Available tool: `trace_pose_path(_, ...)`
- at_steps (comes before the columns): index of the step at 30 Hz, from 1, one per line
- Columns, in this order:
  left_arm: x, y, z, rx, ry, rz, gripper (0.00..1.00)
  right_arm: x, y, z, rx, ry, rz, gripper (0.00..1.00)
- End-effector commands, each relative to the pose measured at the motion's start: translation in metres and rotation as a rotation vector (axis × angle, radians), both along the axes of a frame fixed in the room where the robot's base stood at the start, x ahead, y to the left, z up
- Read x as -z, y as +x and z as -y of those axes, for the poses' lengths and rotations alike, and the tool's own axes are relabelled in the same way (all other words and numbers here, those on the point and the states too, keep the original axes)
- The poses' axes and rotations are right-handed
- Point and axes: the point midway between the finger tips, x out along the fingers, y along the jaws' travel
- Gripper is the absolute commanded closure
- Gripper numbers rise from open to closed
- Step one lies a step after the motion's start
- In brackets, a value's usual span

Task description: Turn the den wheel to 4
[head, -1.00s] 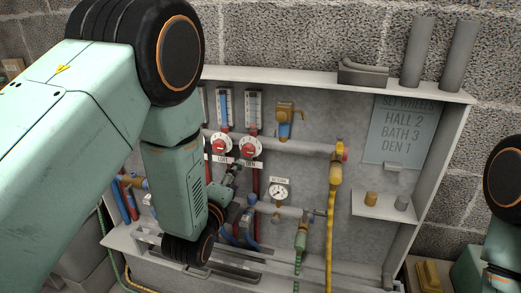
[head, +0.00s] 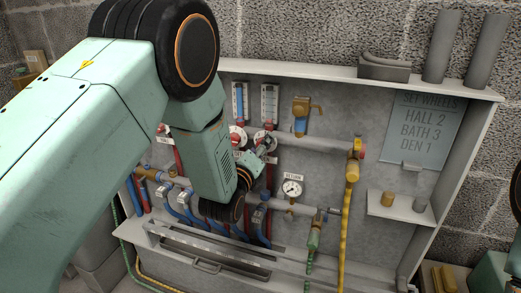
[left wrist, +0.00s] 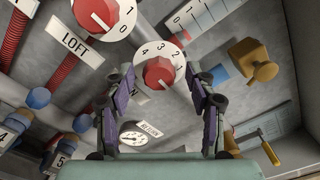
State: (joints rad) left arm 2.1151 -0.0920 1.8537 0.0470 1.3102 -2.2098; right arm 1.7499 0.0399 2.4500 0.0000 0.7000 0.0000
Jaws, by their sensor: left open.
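The den wheel (left wrist: 158,74) is a red knob on a white numbered dial, seen near the middle of the left wrist view. In the head view the den wheel (head: 259,136) is partly hidden by my left gripper (head: 264,145). The left gripper's fingers are open, one on each side of the knob in the left wrist view; I cannot tell whether they touch it. The den label is mostly hidden. My right gripper is out of view.
The loft wheel (left wrist: 104,12) is close on the left, above its LOFT label (left wrist: 76,42). A return gauge (head: 291,188), a brass valve (head: 301,106) and a yellow pipe (head: 348,200) stand nearby. A sign (head: 420,130) reads Hall 2, Bath 3, Den 1.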

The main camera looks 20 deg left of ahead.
Motion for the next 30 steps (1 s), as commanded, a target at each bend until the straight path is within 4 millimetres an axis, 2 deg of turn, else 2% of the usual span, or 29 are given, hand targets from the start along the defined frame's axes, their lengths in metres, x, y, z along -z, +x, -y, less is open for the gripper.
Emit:
trace_pose_path(10,0.0000,0.0051,0.0007,0.001,0.000,-0.001,0.44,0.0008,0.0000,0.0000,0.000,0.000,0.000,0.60)
trace_pose_path(27,0.0003,0.0047,0.0005,0.000,-0.001,-0.001,0.93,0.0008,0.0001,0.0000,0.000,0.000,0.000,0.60)
trace_pose_path(30,0.0003,0.0046,0.0005,0.000,-0.001,-0.001,0.99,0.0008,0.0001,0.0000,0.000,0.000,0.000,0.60)
